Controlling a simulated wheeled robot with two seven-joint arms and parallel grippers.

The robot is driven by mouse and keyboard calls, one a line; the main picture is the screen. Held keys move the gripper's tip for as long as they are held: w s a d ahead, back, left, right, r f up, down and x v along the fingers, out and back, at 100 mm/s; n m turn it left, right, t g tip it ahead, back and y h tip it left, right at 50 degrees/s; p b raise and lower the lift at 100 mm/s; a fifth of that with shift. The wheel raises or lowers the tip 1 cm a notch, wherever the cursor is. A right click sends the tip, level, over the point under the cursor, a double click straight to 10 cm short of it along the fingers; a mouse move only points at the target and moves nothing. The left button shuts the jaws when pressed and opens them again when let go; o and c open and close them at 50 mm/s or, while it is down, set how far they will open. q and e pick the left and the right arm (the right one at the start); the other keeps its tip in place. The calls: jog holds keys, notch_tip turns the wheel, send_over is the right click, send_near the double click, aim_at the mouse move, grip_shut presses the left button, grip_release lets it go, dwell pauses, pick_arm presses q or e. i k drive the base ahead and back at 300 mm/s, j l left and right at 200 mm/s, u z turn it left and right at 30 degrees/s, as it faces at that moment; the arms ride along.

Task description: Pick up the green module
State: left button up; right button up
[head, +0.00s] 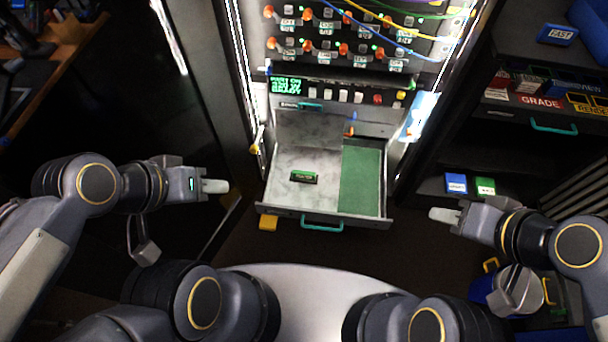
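A small green module with a dark middle (304,177) lies on the pale marbled floor of the open drawer (285,205), left of the drawer's green pad (361,180). Another small green item with a white label (485,186) stands on the right shelf beside a blue one (456,184). My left gripper (222,186) is left of the drawer, apart from the module. My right gripper (434,214) is right of the drawer, below the shelf items. Both are seen side-on with the fingers overlapping, and nothing shows held in either.
The drawer has a teal handle (322,227) at its front. A panel with orange knobs and cables (345,42) rises above it. A dark shelf unit (510,135) stands right. The space above the drawer floor looks clear.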

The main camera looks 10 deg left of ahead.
aim_at(295, 174)
jog(key=i+l, duration=0.4)
jog(key=i+l+u, duration=0.15)
jog(key=u, duration=0.35)
jog(key=i+l+u, duration=0.15)
jog(key=u, duration=0.35)
jog(key=i+l+u, duration=0.1)
jog(key=l+u, duration=0.15)
jog(key=u, duration=1)
